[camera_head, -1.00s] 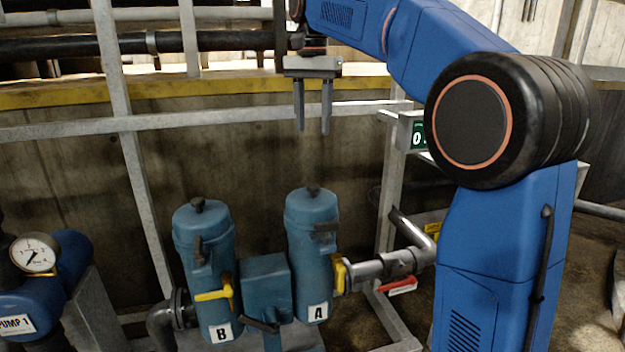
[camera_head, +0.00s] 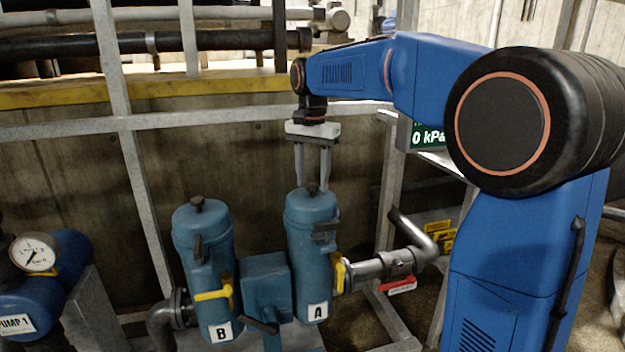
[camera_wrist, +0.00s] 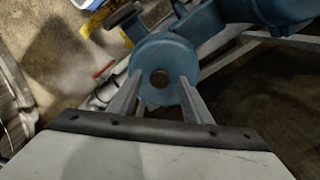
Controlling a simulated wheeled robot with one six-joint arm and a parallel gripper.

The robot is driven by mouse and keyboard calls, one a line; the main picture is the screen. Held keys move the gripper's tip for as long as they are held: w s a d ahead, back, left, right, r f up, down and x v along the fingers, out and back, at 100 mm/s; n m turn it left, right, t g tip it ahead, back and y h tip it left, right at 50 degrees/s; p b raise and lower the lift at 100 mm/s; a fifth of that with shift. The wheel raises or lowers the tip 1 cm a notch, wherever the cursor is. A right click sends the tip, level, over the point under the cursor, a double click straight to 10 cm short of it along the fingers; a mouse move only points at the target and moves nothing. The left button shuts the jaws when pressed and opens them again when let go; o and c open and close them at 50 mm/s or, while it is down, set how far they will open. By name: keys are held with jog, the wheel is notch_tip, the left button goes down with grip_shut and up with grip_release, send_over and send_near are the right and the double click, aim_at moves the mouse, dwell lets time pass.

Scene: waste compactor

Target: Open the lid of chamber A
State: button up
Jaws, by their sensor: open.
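Chamber A (camera_head: 306,262) is an upright blue-teal cylinder marked with a white "A" label. Its lid (camera_head: 300,205) sits on top and has a small dark knob (camera_head: 312,187) at its centre. A dark latch-like handle (camera_head: 325,228) is on its upper right side. My gripper (camera_head: 312,180) is open, pointing down at the lid, with its two fingers on either side of the knob. In the wrist view, the fingertips (camera_wrist: 159,78) straddle the dark round knob (camera_wrist: 160,79) over the round lid (camera_wrist: 165,52). I cannot tell whether they touch it.
Chamber B (camera_head: 205,285) stands at left with its own knob and a yellow handle (camera_head: 213,294). A pipe with a red handle (camera_head: 400,288) runs right from chamber A. A grey rail (camera_head: 60,130) passes behind. A display (camera_head: 428,136) reads 0 kPa.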

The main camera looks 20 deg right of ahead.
jog(key=shift+f, duration=0.25)
grip_shut()
jog(key=shift+w+r, duration=0.1)
jog(key=shift+r, duration=0.05)
